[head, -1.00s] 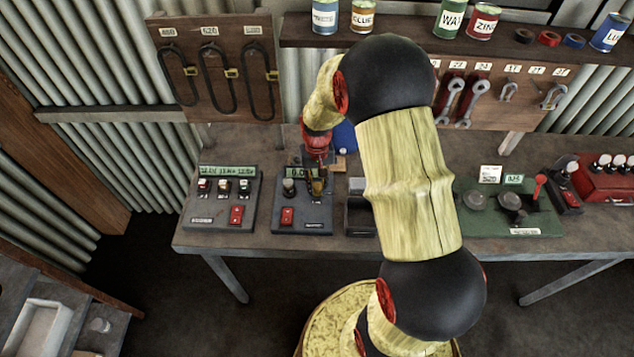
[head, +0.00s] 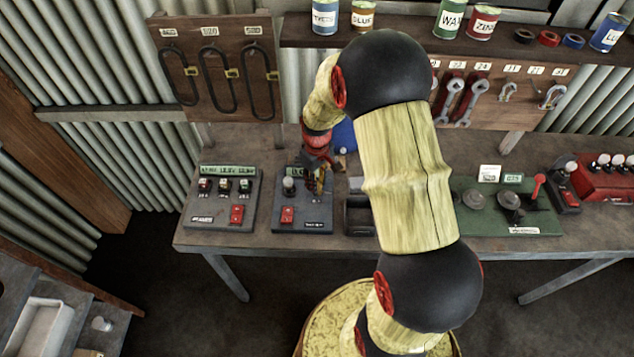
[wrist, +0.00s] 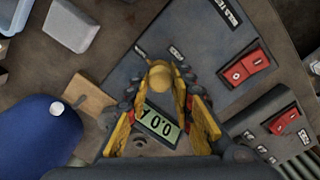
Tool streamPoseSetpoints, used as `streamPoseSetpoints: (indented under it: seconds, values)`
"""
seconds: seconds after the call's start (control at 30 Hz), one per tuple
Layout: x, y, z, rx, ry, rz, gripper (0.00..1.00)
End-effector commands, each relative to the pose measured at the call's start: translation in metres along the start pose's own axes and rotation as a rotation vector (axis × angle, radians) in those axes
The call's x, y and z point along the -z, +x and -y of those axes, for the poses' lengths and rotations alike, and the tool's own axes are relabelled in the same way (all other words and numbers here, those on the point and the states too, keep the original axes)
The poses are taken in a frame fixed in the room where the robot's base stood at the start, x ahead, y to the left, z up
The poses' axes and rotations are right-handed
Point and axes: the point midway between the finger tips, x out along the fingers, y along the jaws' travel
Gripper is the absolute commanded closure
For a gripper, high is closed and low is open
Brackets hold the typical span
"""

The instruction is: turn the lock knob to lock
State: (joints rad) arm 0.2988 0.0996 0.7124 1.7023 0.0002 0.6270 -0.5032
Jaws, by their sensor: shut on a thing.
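The lock knob (wrist: 159,76), small, rounded and brass-coloured, shows in the wrist view between the tips of my yellow fingers. It is on the grey panel (head: 318,226), beside the panel's small green display (wrist: 160,126). My gripper (wrist: 164,84) is shut on this knob, with its fingers reaching down on both sides. In the head view my gripper (head: 318,192) is over the right part of the panel and hides the knob.
A similar panel (head: 205,222) with several small switches stands to the left. A dark open tray (head: 359,222) is close on the right. A blue container (wrist: 35,135) and a small wooden block (wrist: 88,96) sit near my gripper. A green panel (head: 530,222) is farther right.

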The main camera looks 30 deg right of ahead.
Motion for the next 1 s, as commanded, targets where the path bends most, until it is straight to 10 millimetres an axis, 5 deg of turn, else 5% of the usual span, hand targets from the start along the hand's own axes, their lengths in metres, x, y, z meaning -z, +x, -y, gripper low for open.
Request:
streamPoseSetpoints:
  seconds: [0.33,0.37,0.4,0.7,1.0]
  values:
    - [0.0006,-0.0004,0.0,-0.001,-0.003,-0.001,1.0]
    - [0.0006,-0.0004,0.0,-0.001,-0.003,-0.001,0.76]
    - [0.0006,-0.0004,0.0,-0.001,-0.003,-0.001,0.74]
    - [0.0002,-0.0002,0.0,0.0,-0.002,0.0,0.58]
    - [0.0002,-0.0018,-0.0001,0.0,-0.002,0.0,0.58]
